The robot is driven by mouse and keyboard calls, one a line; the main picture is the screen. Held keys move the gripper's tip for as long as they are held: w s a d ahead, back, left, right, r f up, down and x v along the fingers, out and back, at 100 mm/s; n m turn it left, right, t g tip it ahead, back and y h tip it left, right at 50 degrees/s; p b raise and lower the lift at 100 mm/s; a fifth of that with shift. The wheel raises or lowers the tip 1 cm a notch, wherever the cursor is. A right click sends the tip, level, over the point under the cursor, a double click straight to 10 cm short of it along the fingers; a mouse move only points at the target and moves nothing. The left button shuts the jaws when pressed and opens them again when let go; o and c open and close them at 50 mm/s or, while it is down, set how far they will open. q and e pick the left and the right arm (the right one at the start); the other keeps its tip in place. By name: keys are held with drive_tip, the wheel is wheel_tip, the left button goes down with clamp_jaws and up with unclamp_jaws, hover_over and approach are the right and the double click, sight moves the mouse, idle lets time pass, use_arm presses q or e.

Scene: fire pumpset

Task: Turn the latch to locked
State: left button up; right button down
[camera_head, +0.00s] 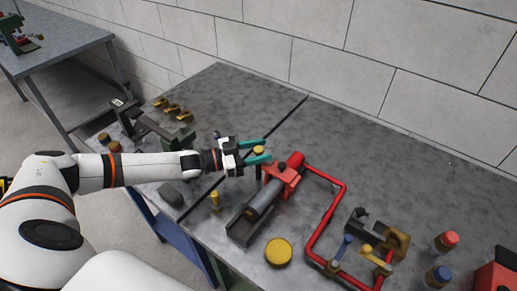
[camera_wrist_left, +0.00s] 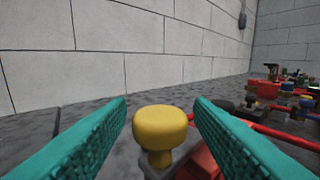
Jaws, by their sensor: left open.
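My left gripper (camera_head: 262,151) reaches in from the left, with its two teal fingers open. A yellow knob (camera_head: 258,149) on a short stem shows between the fingertips at the left end of the red pump body (camera_head: 283,174). In the left wrist view the yellow knob (camera_wrist_left: 160,127) stands upright between the spread fingers, with a clear gap on each side. I cannot tell for sure whether this knob is the latch, or whether it is locked. My right gripper is not in view.
A grey cylinder (camera_head: 264,198) lies in a dark tray beside the pump body. A red pipe (camera_head: 327,224) runs right of it. A yellow disc (camera_head: 278,252) and a small yellow-topped peg (camera_head: 215,199) stand in front. The back of the table is clear up to the wall.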

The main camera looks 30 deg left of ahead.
use_arm(q)
drive_tip(key=shift+c, duration=0.6)
drive_tip(key=c, duration=0.9)
drive_tip(key=shift+o, duration=0.2)
drive_tip(key=shift+w+f+m+g+b, duration=0.15)
drive_tip(key=shift+m+g+b, duration=0.15)
drive_tip(key=shift+b, duration=0.15)
drive_tip(key=shift+m+g+h+b, duration=0.55)
drive_tip(key=shift+g+h, duration=0.15)
drive_tip(key=shift+h, duration=0.1)
drive_tip(key=o, duration=1)
drive_tip(key=shift+r, duration=0.2)
